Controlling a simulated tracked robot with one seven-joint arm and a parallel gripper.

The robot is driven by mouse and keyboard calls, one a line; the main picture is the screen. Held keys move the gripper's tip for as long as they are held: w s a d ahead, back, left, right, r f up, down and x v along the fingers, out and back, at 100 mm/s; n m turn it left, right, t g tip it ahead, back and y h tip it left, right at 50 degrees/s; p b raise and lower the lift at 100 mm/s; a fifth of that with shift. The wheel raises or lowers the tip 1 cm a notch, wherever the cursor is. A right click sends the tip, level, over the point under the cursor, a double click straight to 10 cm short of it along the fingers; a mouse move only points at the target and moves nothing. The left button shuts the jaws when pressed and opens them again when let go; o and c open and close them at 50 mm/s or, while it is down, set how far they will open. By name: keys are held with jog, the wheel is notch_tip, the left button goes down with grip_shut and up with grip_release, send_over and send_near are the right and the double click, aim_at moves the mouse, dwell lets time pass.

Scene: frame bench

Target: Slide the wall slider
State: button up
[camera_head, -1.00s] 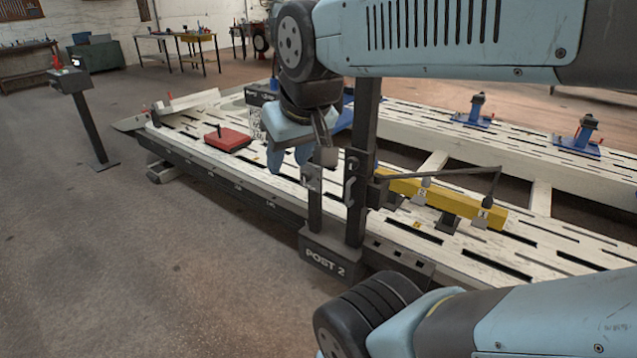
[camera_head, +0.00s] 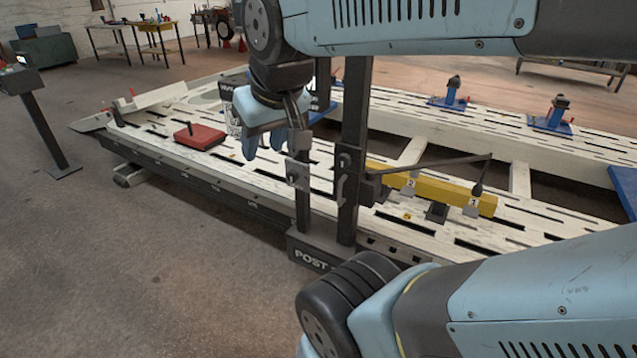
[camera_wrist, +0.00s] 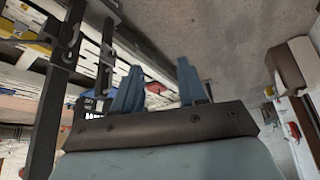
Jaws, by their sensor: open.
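I cannot make out for certain which part is the wall slider. The dark post labelled POST 2 (camera_head: 351,140) stands upright at the near edge of the bench. A thinner upright with a small grey metal bracket (camera_head: 298,173) rises beside it from the same base. My gripper (camera_head: 264,146) is open and empty, fingers pointing down, just left of that upright and above the bench. Its blue fingers also show apart in the wrist view (camera_wrist: 160,66), with dark uprights (camera_wrist: 52,105) at the left. Whether a finger touches the bracket is unclear.
The slotted white bench (camera_head: 170,158) carries a red block (camera_head: 199,136). A yellow bar with numbered tags (camera_head: 437,192) lies right of the post, under a thin dark arm (camera_head: 440,164). Blue clamps (camera_head: 555,118) stand on the far bench.

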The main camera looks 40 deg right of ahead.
jog(key=shift+d, duration=0.15)
jog(key=n+g+h, duration=0.2)
jog(key=n+h, duration=1.6)
jog(key=n, duration=0.2)
send_over(339, 202)
jog(key=f, duration=4.2)
jog(key=shift+w+d+f, duration=0.3)
jog(key=shift+w+f, duration=0.05)
jog(key=shift+f, duration=0.05)
grip_shut()
